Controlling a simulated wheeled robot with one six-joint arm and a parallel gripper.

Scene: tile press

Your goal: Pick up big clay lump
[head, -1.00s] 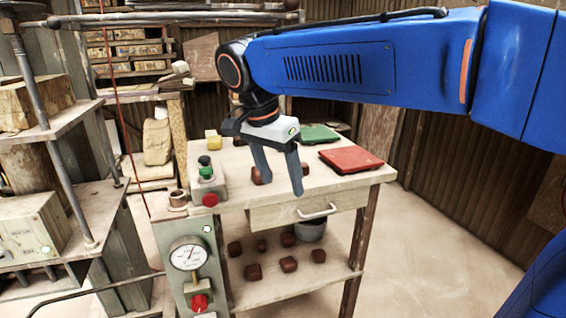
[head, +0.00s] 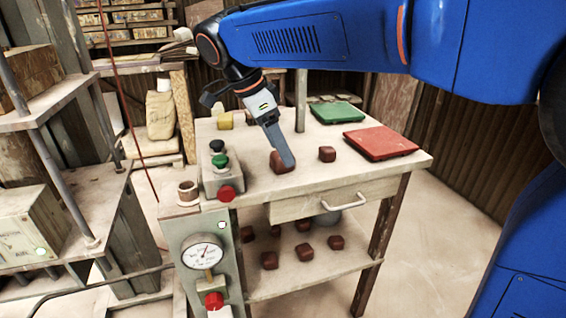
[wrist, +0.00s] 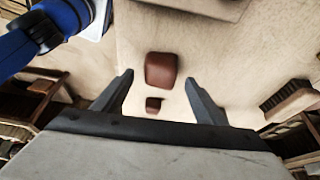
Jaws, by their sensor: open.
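The big clay lump (head: 277,157) is a reddish-brown block on the tabletop, partly hidden behind my gripper's finger in the head view. A smaller brown lump (head: 327,154) sits to its right. My gripper (head: 286,163) points down at the big lump. In the wrist view, my gripper (wrist: 159,78) is open, its fingers spread to either side of the big lump (wrist: 161,70) in the picture, with nothing held. The smaller lump (wrist: 153,104) shows below it. Whether the fingertips reach down beside the big lump cannot be told.
A control box (head: 222,180) with coloured buttons stands left on the table. A green plate (head: 337,112) and a red plate (head: 381,142) lie to the right. A yellow block (head: 225,121) is at the back. Several brown lumps (head: 304,253) lie on the lower shelf.

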